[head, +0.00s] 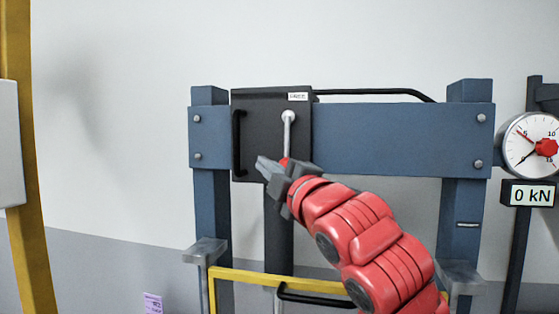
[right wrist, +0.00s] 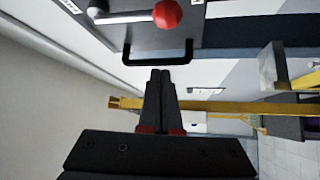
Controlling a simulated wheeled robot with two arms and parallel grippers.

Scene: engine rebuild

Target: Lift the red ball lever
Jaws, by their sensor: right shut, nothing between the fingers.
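The lever (head: 288,137) is a silver rod hanging down from a pivot on the black box of a blue press frame. Its red ball (right wrist: 167,14) shows at the top of the right wrist view, at the end of the silver rod (right wrist: 118,18). In the head view the ball is mostly hidden behind my right gripper, with a bit of red showing. My right gripper (head: 263,162) is shut and empty in front of the box, its fingertips pointing left. In the right wrist view the closed fingertips (right wrist: 160,72) are apart from the ball. My left gripper is not in view.
A black handle (head: 237,142) stands out from the black box's left side. A yellow guard (head: 240,277) with a black handle (head: 310,298) spans below. A dial gauge (head: 530,146) and "0 kN" display (head: 528,194) are at right. A yellow post (head: 22,160) stands at far left.

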